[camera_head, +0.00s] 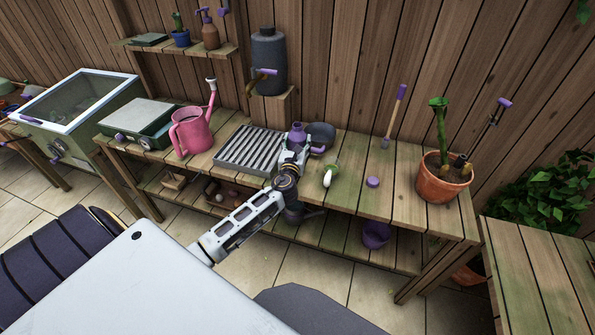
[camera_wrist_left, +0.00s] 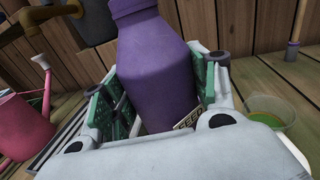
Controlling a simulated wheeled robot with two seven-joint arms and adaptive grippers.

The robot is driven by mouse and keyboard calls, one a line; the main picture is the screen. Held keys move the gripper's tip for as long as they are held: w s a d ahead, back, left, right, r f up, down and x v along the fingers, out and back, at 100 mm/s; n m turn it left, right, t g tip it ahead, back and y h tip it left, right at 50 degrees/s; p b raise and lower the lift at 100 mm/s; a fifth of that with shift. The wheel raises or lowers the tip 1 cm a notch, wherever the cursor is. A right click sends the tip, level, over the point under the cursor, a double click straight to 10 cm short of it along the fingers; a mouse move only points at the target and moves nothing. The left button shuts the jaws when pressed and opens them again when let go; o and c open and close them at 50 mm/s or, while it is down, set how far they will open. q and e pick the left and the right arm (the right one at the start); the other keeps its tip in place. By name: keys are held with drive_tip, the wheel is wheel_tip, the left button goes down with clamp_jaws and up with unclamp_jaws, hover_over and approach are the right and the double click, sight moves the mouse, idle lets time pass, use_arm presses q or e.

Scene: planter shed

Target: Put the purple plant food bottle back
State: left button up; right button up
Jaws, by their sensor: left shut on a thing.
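The purple plant food bottle (camera_wrist_left: 155,65) fills the middle of the left wrist view, between the green pads of my left gripper (camera_wrist_left: 158,108). In the head view the purple bottle (camera_head: 297,133) shows just above my left gripper (camera_head: 294,150), over the wooden bench near the right end of the slatted grey tray. My left gripper is shut on the bottle, which looks close to upright. Whether its base touches the bench is hidden by the gripper. My right gripper is not in view.
A pink watering can (camera_head: 191,131) stands left of the slatted tray (camera_head: 250,149). A dark bowl (camera_head: 322,134) is close right of the bottle. A small green-and-white item (camera_head: 330,174), a purple lid (camera_head: 372,182) and a potted plant (camera_head: 444,183) stand further right.

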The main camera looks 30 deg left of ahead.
use_arm(q)
wheel_tip(320, 180, down, 4)
drive_tip(key=shift+f+b, duration=0.25)
drive_tip(key=shift+b, duration=0.35)
drive_tip(key=shift+f, duration=0.65)
drive_tip(key=shift+f+b, duration=0.3)
drive_tip(key=shift+f, duration=0.15)
wheel_tip(320, 180, down, 3)
drive_tip(key=shift+r+b, duration=0.2)
drive_tip(key=shift+b, duration=0.2)
drive_tip(key=shift+f, duration=0.15)
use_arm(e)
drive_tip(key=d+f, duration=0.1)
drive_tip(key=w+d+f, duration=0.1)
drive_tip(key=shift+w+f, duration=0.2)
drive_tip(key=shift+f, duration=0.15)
